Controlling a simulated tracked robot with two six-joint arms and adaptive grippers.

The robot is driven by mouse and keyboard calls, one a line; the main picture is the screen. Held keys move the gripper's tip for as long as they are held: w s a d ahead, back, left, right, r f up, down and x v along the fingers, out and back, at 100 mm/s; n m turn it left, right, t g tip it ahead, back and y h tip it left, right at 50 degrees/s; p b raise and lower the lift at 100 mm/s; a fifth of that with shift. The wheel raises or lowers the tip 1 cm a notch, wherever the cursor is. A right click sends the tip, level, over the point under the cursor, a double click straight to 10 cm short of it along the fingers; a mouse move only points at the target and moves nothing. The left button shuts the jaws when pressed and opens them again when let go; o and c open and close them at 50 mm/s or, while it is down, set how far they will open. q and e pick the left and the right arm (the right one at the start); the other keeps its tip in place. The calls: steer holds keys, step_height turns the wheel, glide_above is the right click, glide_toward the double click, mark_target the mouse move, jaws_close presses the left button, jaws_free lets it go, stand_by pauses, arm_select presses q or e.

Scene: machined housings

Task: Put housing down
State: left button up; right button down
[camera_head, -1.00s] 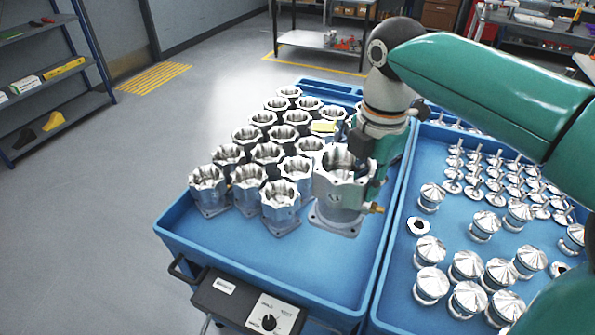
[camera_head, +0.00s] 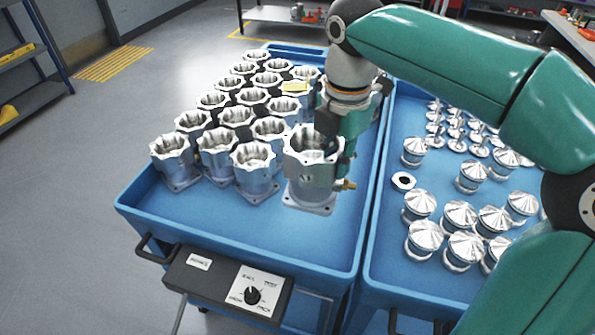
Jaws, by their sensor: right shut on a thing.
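A silver machined housing (camera_head: 309,178) is upright at the front right of the group in the blue tray cart (camera_head: 240,225). My right gripper (camera_head: 330,150) is shut on its right-hand wall, reaching down from above. The housing's square base looks at or very near the tray floor; I cannot tell whether it touches. Several like housings (camera_head: 255,170) stand in rows to its left and behind. My left gripper is not in view.
A second blue tray (camera_head: 385,225) to the right holds several shiny domed parts (camera_head: 459,215) and a dark-centred ring (camera_head: 403,181). A control box (camera_head: 228,283) with a knob hangs at the cart's front. The tray floor in front of the housings is clear.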

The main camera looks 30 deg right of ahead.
mark_target(336, 184)
step_height(336, 184, down, 20)
steer(key=b, duration=0.2)
steer(key=shift+r, duration=0.2)
steer(key=shift+f+b, duration=0.1)
steer(key=shift+b, duration=0.2)
steer(key=c, duration=1.1)
jaws_free()
steer(key=shift+s, duration=0.15)
step_height(336, 184, up, 12)
steer(key=shift+s+r+p, duration=0.1)
steer(key=shift+s+p, duration=0.05)
steer(key=shift+p, duration=0.65)
